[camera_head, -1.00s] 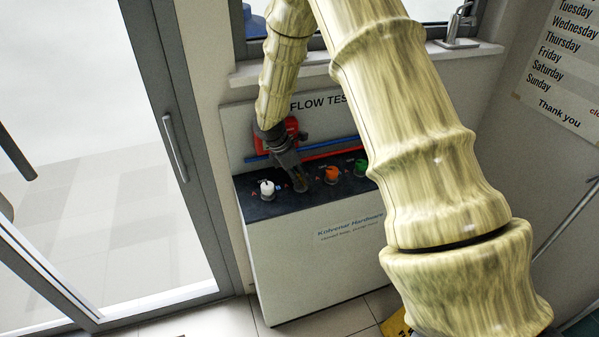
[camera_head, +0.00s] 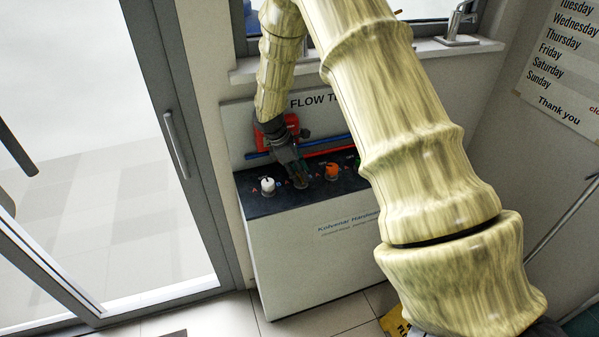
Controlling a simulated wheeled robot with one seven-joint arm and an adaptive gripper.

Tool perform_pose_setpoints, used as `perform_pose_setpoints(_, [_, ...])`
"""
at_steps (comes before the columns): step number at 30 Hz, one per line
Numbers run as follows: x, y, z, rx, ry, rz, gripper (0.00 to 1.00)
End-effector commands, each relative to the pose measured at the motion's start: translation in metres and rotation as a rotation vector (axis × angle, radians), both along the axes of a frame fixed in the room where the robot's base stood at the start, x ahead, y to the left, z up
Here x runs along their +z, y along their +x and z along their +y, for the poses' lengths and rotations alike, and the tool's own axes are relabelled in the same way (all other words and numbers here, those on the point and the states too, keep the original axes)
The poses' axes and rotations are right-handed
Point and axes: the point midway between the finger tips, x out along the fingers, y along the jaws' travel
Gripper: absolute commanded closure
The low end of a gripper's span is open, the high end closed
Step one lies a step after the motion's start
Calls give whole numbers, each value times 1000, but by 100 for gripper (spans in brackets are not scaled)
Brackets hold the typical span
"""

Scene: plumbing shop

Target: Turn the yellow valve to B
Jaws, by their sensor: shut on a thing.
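My gripper (camera_head: 299,180) reaches down onto the dark top of the flow test bench (camera_head: 322,200), between a white valve (camera_head: 267,185) and an orange valve (camera_head: 331,171). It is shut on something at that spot. This appears to be the yellow valve, which is hidden by the fingers, so its pointing direction cannot be read. Small letter marks beside the valves are too small to read surely.
A green valve (camera_head: 358,165) is partly behind my arm. A red part (camera_head: 291,122) and blue and red pipes run along the back panel close behind my gripper. A glass door (camera_head: 110,180) stands left, and a sink tap (camera_head: 460,22) at the upper right.

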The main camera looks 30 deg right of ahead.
Motion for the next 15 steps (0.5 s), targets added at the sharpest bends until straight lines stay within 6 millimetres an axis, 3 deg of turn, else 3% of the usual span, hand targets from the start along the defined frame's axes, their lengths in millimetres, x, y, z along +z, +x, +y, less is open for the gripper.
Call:
perform_pose_setpoints(1, [0,1,0,0,0,-2,87])
perform_pose_setpoints(2, [0,1,0,0,0,-2,58])
perform_pose_setpoints(5, [0,1,0,0,0,-1,42])
perform_pose_setpoints(15, [1,1,0,0,0,-1,42])
